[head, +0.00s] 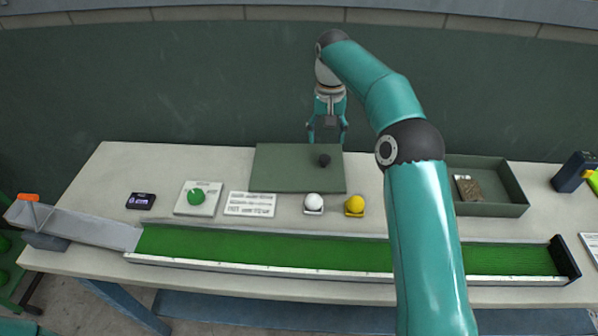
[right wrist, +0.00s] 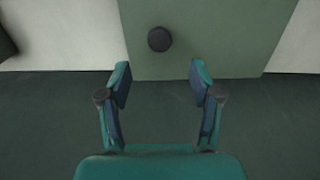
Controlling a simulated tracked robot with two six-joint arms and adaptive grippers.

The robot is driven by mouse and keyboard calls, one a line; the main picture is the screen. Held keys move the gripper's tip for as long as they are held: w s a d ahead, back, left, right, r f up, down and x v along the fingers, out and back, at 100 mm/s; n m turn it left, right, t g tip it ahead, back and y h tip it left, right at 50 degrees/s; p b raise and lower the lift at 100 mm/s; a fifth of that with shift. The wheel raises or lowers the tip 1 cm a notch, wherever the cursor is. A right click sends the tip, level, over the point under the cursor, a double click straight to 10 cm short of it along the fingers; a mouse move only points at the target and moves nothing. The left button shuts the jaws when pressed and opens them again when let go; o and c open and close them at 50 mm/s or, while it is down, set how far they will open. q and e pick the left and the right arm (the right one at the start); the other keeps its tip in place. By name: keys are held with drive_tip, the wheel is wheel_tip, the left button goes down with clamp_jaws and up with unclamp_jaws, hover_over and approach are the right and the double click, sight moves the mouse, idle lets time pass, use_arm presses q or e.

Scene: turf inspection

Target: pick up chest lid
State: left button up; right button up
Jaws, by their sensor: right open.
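The chest lid (head: 280,180) is a flat grey-green panel with a small black knob (head: 324,160) near its back right part, lying at the back middle of the table. In the right wrist view the lid (right wrist: 225,45) fills the upper middle, with the round knob (right wrist: 159,39) in front of the gripper. My right gripper (head: 327,133) is open and empty at the lid's back edge. In the right wrist view its two fingertips (right wrist: 160,78) are spread apart, with the knob beyond them, roughly centred between them and not touched. My left gripper is not in view.
A green putting track (head: 280,251) runs along the front. White (head: 314,202) and yellow (head: 354,204) balls sit on small stands before the lid. An open green tray (head: 490,209) stands to the right. Labels and a small display (head: 140,201) lie left. A dark wall stands behind.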

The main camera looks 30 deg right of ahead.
sight(325, 158)
drive_tip(key=f, duration=0.8)
drive_tip(key=shift+s+a, duration=0.15)
drive_tip(key=shift+s, duration=0.2)
clamp_jaws()
